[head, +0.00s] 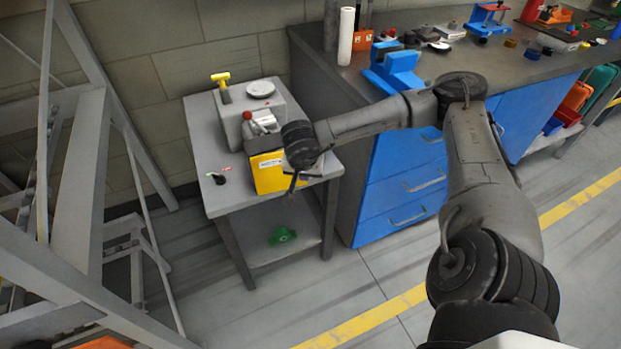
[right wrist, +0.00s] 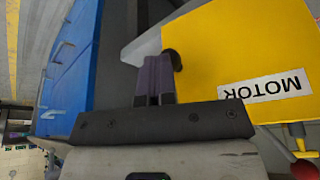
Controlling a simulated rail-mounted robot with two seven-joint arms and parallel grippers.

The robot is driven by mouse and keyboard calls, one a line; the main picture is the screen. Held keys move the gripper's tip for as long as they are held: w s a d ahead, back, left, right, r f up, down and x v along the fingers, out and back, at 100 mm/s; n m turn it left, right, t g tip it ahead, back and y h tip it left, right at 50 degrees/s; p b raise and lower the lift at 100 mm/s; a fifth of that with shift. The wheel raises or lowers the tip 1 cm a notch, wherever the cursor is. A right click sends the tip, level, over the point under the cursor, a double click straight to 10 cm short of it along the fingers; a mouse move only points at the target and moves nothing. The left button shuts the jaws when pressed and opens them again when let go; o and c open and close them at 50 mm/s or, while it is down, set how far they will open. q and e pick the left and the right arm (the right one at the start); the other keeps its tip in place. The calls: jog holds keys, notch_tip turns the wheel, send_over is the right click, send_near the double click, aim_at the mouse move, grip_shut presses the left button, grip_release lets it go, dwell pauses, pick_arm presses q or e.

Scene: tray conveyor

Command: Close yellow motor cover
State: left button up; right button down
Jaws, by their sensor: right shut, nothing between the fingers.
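The yellow motor cover (head: 267,178) is at the front of a grey machine (head: 232,122) on a small grey table. In the right wrist view the cover (right wrist: 235,45) fills the upper right, with a white label reading MOTOR. My right gripper (head: 291,190) is in front of the cover's right part, pointing down and partly hiding it. In the right wrist view my right gripper (right wrist: 160,65) is shut and empty, its fingertips close to the cover's edge. I cannot tell whether they touch it. My left gripper is out of view.
The grey table (head: 222,202) also bears a small black-and-red part (head: 217,178). A yellow-handled lever (head: 222,88) and a white disc (head: 261,89) top the machine. A green part (head: 282,236) lies on the lower shelf. A blue drawer cabinet (head: 400,190) stands right.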

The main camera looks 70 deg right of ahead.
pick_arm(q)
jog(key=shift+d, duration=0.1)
pick_arm(e)
jog(key=shift+w+d+f, duration=0.1)
jog(key=shift+w+d, duration=0.2)
jog(key=shift+d, duration=0.45)
jog(key=shift+s, duration=0.1)
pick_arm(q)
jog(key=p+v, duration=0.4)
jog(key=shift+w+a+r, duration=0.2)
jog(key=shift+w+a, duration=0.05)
pick_arm(e)
jog(key=s+a+r, duration=0.4)
jog(key=a+r, duration=0.1)
jog(key=r, duration=0.5)
jog(key=shift+s+a, duration=0.25)
jog(key=shift+s, duration=0.1)
